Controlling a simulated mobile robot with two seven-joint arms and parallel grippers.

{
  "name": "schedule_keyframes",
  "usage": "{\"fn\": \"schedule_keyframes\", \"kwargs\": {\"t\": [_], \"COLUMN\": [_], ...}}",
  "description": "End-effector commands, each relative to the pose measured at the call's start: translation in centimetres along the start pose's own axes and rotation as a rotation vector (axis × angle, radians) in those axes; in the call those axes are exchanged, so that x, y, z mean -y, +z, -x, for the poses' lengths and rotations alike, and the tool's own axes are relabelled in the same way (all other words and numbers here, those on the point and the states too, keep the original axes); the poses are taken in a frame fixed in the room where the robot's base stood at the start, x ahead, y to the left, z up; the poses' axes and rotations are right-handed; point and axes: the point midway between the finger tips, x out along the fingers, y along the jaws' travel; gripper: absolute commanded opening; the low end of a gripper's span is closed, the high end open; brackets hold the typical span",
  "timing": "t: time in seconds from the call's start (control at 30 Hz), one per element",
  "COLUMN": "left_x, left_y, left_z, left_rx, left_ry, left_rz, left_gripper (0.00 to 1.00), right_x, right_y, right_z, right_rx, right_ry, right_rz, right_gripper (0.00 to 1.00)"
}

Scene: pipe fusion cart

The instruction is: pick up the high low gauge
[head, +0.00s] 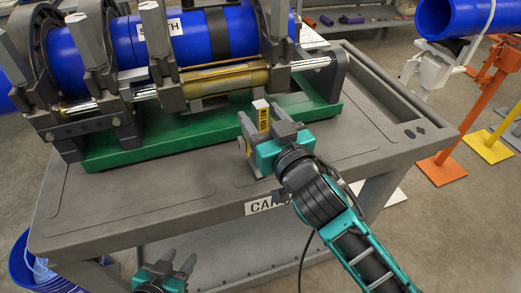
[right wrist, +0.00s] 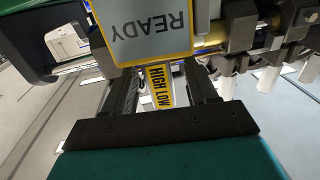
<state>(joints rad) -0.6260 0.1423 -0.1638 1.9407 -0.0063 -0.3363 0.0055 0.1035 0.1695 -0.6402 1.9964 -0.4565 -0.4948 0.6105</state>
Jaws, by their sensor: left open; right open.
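The high low gauge (head: 262,116) shows in the head view as a small upright piece with a white top and yellow label, over the cart top. In the right wrist view its yellow "HIGH LOW" label (right wrist: 160,84) lies between my fingers. My right gripper (head: 265,128) is open, with one finger on either side of the gauge; a gap shows beside it in the wrist view. The gauge's lower part is hidden by the gripper in the head view. My left gripper (head: 165,265) is open and empty, low in front of the cart's front edge.
The grey cart (head: 130,215) carries a fusion machine on a green base (head: 130,153), clamping a blue pipe (head: 205,35), just behind the right gripper. A "READY" sign (right wrist: 150,30) is close ahead in the wrist view. The cart top's front left is clear.

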Motion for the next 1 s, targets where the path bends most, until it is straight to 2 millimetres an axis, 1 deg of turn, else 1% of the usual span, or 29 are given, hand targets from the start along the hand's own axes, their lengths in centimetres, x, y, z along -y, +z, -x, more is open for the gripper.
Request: {"fn": "schedule_keyframes", "kwargs": {"t": [0.03,0.1,0.33,0.9,0.93,1.0], "left_x": [0.02,0.04,0.09,0.12,0.12,0.12], "left_y": [-0.04,-0.06,-0.11,-0.11,-0.11,-0.10], "left_z": [-0.02,-0.03,-0.06,-0.06,-0.06,-0.06], "left_rx": [-0.001,-0.001,-0.002,-0.002,-0.002,-0.002], "left_ry": [-0.001,-0.001,-0.002,-0.002,-0.002,-0.002], "left_rz": [0.000,0.000,0.000,0.000,0.000,0.000], "left_gripper": [0.43,0.43,0.43,0.43,0.43,0.43], "right_x": [0.03,0.03,0.03,0.01,0.01,0.01], "right_y": [-0.02,-0.02,0.01,0.03,0.03,0.03], "right_z": [-0.46,-0.74,-0.79,-0.76,-0.76,-0.75], "right_rx": [0.000,-0.001,0.000,0.000,0.000,0.000], "right_ry": [-0.001,-0.001,-0.001,0.000,0.000,0.000], "right_rz": [0.001,0.001,0.001,0.001,0.001,0.001], "right_gripper": [0.57,0.57,0.57,0.03,0.00,0.00]}}
